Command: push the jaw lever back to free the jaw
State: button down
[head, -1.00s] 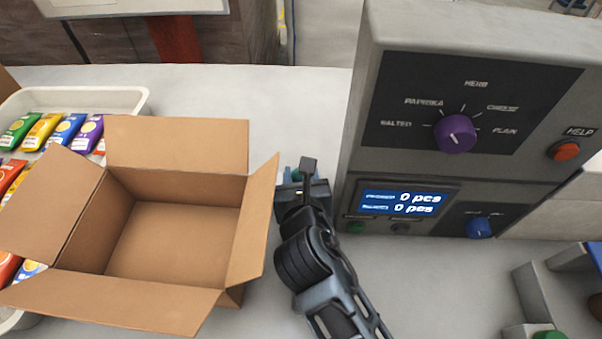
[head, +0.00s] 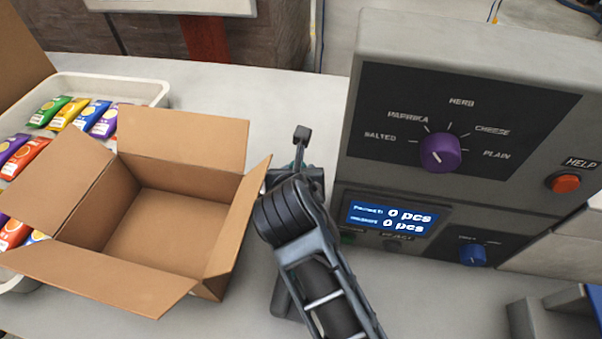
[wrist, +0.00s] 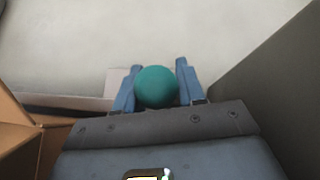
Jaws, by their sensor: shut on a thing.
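The jaw lever's round teal knob (wrist: 157,87) shows in the middle of the wrist view. The two blue fingers of my gripper (wrist: 158,70) stand on either side of it and are shut on it. The lever's shaft and the jaw are hidden. In the head view my gripper (head: 293,176) is mostly hidden behind my own wrist, in the gap between the open cardboard box and the grey machine. Only a small bit of teal shows there.
The cardboard box (head: 185,235) is close on the left, its right flap almost at my wrist. The grey machine (head: 345,130) with dial and display stands close on the right. A white tray (head: 150,92) of colourful packets is behind the box. Bare tabletop lies beyond my gripper.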

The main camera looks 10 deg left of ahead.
jog(key=c, duration=0.8)
grip_release()
jog(key=shift+s, duration=0.1)
jog(key=shift+s+r, duration=0.2)
jog(key=s, duration=0.4)
jog(key=s+d+b, duration=0.1)
jog(key=s, duration=0.7)
jog(key=shift+s+d+r+b, duration=0.15)
jog(key=shift+r+b, duration=0.05)
jog(key=shift+b, duration=0.15)
